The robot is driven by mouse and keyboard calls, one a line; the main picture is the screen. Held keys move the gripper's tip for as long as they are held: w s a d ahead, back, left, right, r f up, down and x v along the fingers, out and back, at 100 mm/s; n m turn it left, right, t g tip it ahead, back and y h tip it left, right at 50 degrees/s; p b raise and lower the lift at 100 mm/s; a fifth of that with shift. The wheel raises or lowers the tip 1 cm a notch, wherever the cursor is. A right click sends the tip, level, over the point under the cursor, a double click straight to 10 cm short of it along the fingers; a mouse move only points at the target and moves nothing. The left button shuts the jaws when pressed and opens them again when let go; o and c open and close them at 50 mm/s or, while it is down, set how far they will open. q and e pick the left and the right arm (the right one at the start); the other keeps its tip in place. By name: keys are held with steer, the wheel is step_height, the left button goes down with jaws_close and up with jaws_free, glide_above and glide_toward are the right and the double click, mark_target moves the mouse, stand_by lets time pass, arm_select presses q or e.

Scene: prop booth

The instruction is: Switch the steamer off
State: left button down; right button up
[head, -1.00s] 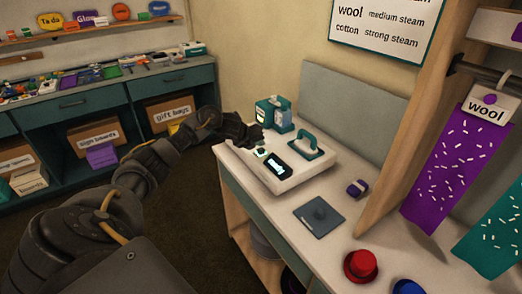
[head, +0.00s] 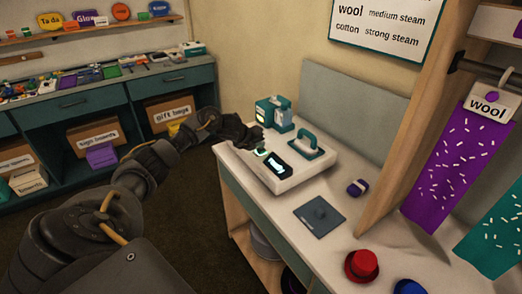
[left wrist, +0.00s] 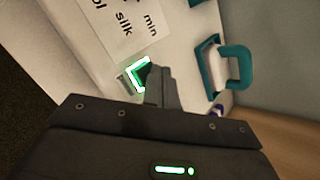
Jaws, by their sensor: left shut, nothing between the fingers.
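The steamer (head: 285,178) is a white base unit on the counter, with a teal-handled iron (head: 306,148) on its top and a dark display with a pale lit mark. The iron also shows in the left wrist view (left wrist: 228,66). A square button with a bright green lit rim (left wrist: 132,73) sits on the base. My left gripper (head: 261,146) is shut and empty at the base's left corner. In the left wrist view its fingertips (left wrist: 152,74) cover part of the button; whether they press it I cannot tell. My right gripper is out of view.
A teal-and-white container (head: 274,113) stands behind the base. A small purple item (head: 357,188), a grey pad (head: 319,213), a red hat-shaped item (head: 361,266) and a blue one (head: 408,287) lie on the counter. A purple cloth tagged wool (head: 455,165) hangs at right.

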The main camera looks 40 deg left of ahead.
mark_target(259, 150)
arm_select(q)
steer(key=shift+f+b, duration=0.35)
steer(key=shift+f, duration=0.1)
stand_by(0.7)
steer(key=shift+r, duration=0.15)
steer(key=shift+r+p, duration=0.7)
steer(key=shift+r, duration=0.05)
step_height(259, 150, up, 5)
steer(key=p, duration=0.4)
stand_by(0.3)
